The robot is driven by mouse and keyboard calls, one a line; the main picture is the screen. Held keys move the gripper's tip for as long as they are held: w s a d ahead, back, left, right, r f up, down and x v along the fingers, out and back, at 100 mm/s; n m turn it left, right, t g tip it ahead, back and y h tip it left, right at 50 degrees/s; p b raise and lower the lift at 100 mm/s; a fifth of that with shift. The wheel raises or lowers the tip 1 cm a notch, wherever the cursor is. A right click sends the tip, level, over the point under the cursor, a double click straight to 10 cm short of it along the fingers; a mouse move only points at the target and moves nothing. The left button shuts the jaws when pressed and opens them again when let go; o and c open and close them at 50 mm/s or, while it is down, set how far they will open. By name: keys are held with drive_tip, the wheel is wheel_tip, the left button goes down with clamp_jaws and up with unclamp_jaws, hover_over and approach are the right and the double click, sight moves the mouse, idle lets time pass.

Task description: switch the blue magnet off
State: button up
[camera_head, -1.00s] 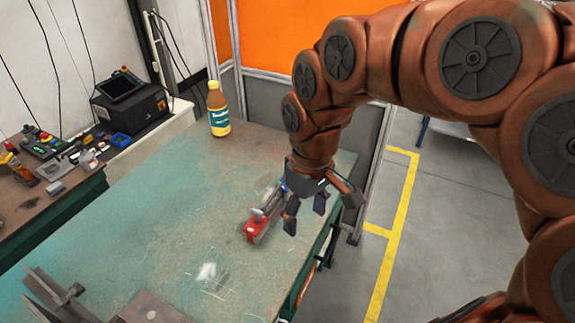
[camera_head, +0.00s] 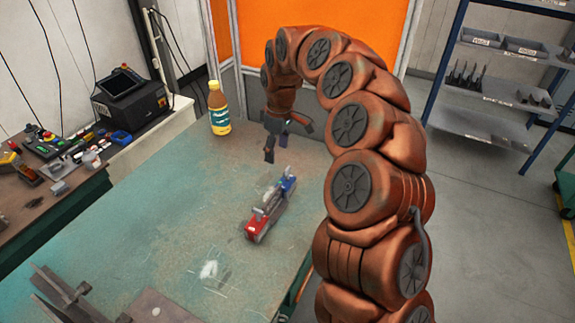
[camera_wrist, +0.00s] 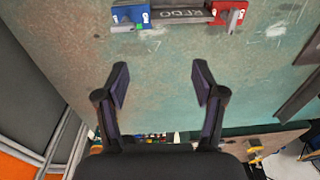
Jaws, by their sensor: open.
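The blue magnet (camera_head: 288,183) sits at the far end of a grey metal bar (camera_head: 271,205) on the worktable, with a red magnet (camera_head: 255,228) at the near end. In the wrist view the blue magnet (camera_wrist: 130,15) is at the top left, cut by the frame edge, with a white mark and a small green spot. The red magnet (camera_wrist: 228,13) is at the top right. I cannot tell the switch position. My gripper (camera_head: 284,143) is open and empty, beyond the blue magnet and apart from it; its fingers (camera_wrist: 161,85) point toward the bar in the wrist view.
A brown bottle with a yellow base (camera_head: 218,108) stands left of my gripper. Dark metal fixtures (camera_head: 62,297) lie at the table's near left. A side bench (camera_head: 40,205) holds small items and a black box (camera_head: 130,100). The green tabletop (camera_head: 170,195) is mostly clear.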

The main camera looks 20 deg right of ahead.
sight(287, 169)
drive_tip(key=shift+h, duration=0.5)
drive_tip(key=w+d+f, duration=0.3)
drive_tip(key=shift+w+d+f, duration=0.35)
drive_tip(key=shift+f+p, duration=1.6)
drive_tip(key=shift+f, duration=2.3)
drive_tip(key=c, duration=1.1)
drive_tip(key=shift+d, duration=0.1)
drive_tip(key=shift+c, duration=0.3)
